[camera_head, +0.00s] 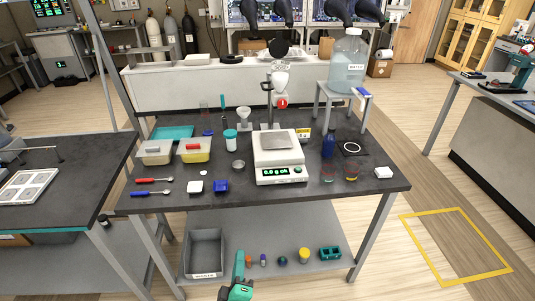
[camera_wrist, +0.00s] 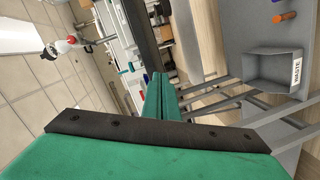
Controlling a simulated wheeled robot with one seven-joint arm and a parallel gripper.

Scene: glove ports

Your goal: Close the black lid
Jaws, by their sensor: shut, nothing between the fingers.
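The black lid (camera_head: 279,48) is a round disc standing raised, roughly on edge, above a white hopper (camera_head: 281,79) at the back of the table. In the wrist view the black lid (camera_wrist: 48,52) shows small at the left, beside the white hopper (camera_wrist: 61,47). My gripper (camera_head: 240,258) is low in front of the table, far from the lid. Its green fingers (camera_wrist: 161,92) are together with nothing between them.
A scale (camera_head: 280,158) stands in front of the hopper. A water jug (camera_head: 347,62) on a raised stand (camera_head: 321,98) is to its right; a funnel (camera_head: 244,115) and yellow-filled tub (camera_head: 195,150) are to its left. The lower shelf holds a waste bin (camera_head: 204,253).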

